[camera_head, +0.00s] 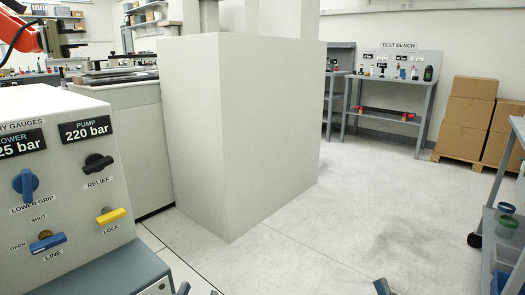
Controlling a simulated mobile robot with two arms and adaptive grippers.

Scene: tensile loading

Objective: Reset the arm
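Small blue-grey tips poke up at the bottom edge, one pair left of centre (184,288) and one piece right of centre (382,287). They look like parts of my grippers, but they are cut off, so their opening and anything between them are hidden. An orange-red arm part (20,33) shows at the top left; whose it is I cannot tell. The control panel (75,185) at the left carries a blue lower grip knob (26,182), a black relief knob (98,163), a yellow lock handle (110,215) and a blue line handle (47,242).
A large pale grey block-like cabinet (235,130) stands in the middle. A test bench (395,82) with small items is at the back. Cardboard boxes (468,110) sit on a pallet at right. A grey shelf cart (507,215) is at the right edge. The floor between is clear.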

